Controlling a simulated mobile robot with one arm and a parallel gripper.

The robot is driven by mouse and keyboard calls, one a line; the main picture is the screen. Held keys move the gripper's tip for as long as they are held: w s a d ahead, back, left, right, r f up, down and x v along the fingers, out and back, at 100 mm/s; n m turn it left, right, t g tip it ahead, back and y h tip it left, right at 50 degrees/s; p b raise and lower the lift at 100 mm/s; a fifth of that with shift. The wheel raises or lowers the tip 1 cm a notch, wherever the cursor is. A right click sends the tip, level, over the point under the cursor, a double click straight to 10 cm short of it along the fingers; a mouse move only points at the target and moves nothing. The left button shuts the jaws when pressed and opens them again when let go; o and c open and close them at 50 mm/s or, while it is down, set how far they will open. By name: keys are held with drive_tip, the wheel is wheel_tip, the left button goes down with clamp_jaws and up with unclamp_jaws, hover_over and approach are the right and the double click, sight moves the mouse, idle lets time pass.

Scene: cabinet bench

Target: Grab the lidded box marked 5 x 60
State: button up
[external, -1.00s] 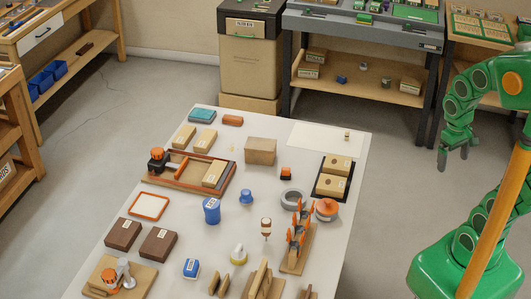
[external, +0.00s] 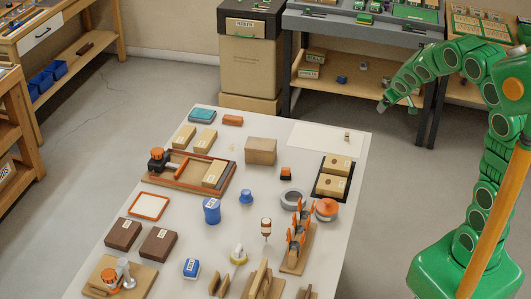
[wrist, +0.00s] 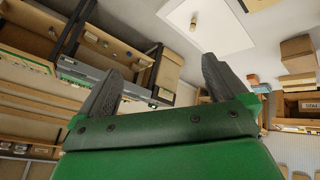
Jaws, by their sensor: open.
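Several small labelled boxes lie on the white table, and their markings are too small to read, so I cannot tell which is marked 5 x 60. Two dark brown boxes (external: 140,239) are at the left front. Two tan boxes (external: 195,138) are at the back left, and another tan box (external: 213,175) lies in the wooden tray. Two more tan boxes (external: 333,176) sit on a black mat at the right. My gripper (external: 397,106) is open and empty, raised beyond the table's right side; its fingers also show in the wrist view (wrist: 161,68).
A larger plain cardboard block (external: 260,151) stands mid-table. An orange-handled tool rack (external: 298,240), a grey ring (external: 292,199) and a blue cup (external: 211,211) stand nearby. A grey bench (external: 365,38) is behind. A white sheet (external: 318,135) covers the far right corner.

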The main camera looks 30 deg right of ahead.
sight(265, 147)
drive_tip(key=w+a+f+n+t+y, duration=0.2)
drive_tip(key=w+a+f, duration=0.3)
drive_tip(key=w, duration=0.5)
drive_tip(key=w+a+f+n+t+y, duration=0.25)
drive_tip(key=w+a, duration=0.35)
drive_tip(key=w, duration=0.3)
drive_tip(key=w+a+f+n+y, duration=0.1)
drive_tip(key=a+f+y, duration=0.2)
drive_tip(key=a, duration=0.4)
drive_tip(key=a+f+n+g+y, duration=0.1)
drive_tip(key=a+f+n+y, duration=0.1)
drive_tip(key=a+f, duration=0.4)
drive_tip(key=w+a+f+n+g+y, duration=0.1)
drive_tip(key=a+f+y, duration=0.3)
drive_tip(key=a, duration=0.4)
drive_tip(key=shift+w+f+g, duration=0.25)
drive_tip(key=shift+w, duration=0.1)
drive_tip(key=shift+x, duration=1.2)
drive_tip(key=shift+w+a+f, duration=0.8)
drive_tip(key=shift+a+f, duration=0.15)
drive_tip(key=shift+x, duration=1.1)
